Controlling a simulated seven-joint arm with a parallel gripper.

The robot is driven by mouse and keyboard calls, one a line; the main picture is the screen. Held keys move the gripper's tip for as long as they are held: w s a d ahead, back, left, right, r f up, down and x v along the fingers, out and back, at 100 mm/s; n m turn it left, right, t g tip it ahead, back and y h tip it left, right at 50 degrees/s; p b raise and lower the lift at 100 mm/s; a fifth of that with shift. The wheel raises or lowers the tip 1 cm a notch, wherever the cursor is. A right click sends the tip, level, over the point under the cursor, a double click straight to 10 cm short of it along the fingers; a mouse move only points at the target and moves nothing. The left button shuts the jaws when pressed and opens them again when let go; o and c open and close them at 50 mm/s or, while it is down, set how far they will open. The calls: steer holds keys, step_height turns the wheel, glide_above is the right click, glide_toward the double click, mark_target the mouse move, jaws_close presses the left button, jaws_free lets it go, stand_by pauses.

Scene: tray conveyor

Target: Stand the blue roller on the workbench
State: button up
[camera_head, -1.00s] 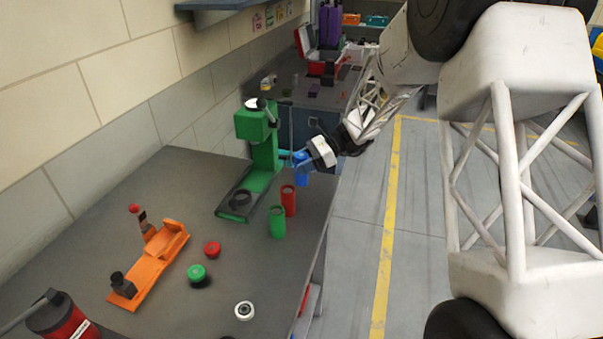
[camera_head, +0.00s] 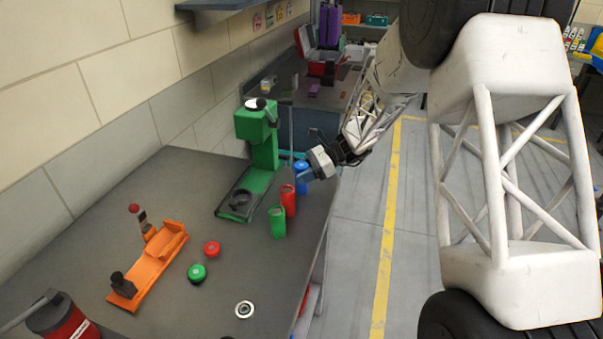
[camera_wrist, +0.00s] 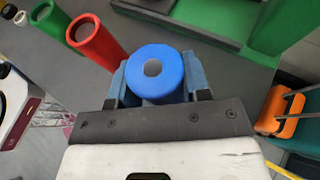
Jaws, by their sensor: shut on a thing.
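The blue roller (camera_head: 301,174) is upright behind the red roller (camera_head: 289,200), near the workbench's (camera_head: 215,290) right edge. It looks level with the bench top, but I cannot tell whether its base touches. My gripper (camera_head: 303,178) is shut on the blue roller from the right side. In the wrist view the roller's round top with its grey centre (camera_wrist: 153,68) sits between the two blue fingers of my gripper (camera_wrist: 160,82). The roller's lower part is hidden there.
A green roller (camera_head: 278,221) stands in front of the red one. A green press (camera_head: 264,150) stands just left. An orange fixture (camera_head: 150,268), red and green caps and a white ring (camera_head: 244,309) lie towards the front. The bench middle is clear.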

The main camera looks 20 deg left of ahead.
steer(key=shift+f, duration=0.1)
steer(key=o, duration=1)
steer(key=shift+o, duration=0.2)
steer(key=v, duration=1.2)
